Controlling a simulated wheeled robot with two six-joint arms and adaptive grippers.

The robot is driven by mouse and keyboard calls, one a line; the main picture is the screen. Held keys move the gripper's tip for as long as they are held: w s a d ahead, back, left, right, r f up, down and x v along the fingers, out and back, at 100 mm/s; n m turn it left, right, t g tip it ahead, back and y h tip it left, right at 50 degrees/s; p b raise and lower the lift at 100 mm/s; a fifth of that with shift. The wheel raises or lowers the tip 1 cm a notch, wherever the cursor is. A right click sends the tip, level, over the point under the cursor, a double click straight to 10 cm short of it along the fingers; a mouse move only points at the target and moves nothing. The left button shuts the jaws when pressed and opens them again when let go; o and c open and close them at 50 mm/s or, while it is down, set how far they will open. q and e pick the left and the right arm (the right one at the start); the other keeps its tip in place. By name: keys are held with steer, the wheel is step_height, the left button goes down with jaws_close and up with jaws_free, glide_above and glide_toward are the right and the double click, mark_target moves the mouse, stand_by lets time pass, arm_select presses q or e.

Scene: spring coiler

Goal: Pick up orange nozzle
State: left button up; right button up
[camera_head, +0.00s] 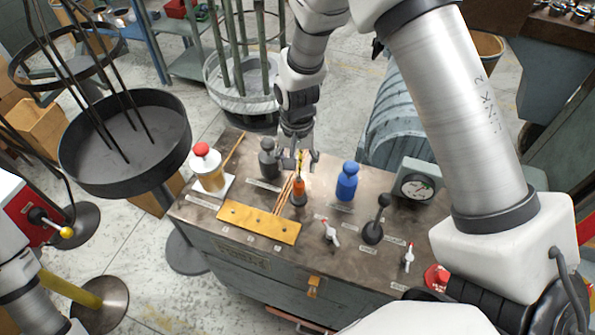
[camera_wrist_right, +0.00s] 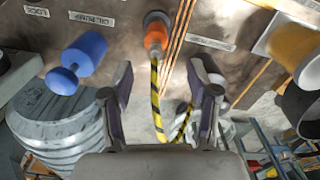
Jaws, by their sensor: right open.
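The orange nozzle (camera_head: 298,190) stands upright on the machine's top panel, with a yellow-and-black striped hose at its upper end. In the right wrist view the nozzle (camera_wrist_right: 156,37) is ahead of the fingers, and the striped hose runs back between them. My right gripper (camera_head: 297,160) is open and empty, just above and behind the nozzle in the head view. In the right wrist view its two fingers (camera_wrist_right: 160,95) are spread on either side of the hose, apart from the nozzle. My left gripper is not in view.
A blue knob (camera_head: 347,181) stands right of the nozzle and a dark grey knob (camera_head: 268,158) stands left of it. A yellow plate (camera_head: 258,222) lies in front. A red-topped cylinder (camera_head: 207,166), a black lever (camera_head: 376,222) and a gauge (camera_head: 417,186) share the panel.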

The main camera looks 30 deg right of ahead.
mark_target(298, 183)
steer(key=f, duration=0.1)
steer(key=s+f+p, duration=0.1)
steer(key=f, duration=0.2)
steer(key=shift+s+a+p, duration=0.2)
steer(key=shift+s+p, duration=0.1)
steer(key=shift+p, duration=0.1)
steer(key=f, duration=0.3)
steer(key=shift+w+d, duration=0.15)
steer(key=shift+w, duration=0.05)
steer(key=shift+w+f, duration=0.1)
steer(key=shift+f, duration=0.15)
steer(key=shift+r, duration=0.1)
steer(key=shift+c, duration=1.1)
jaws_close()
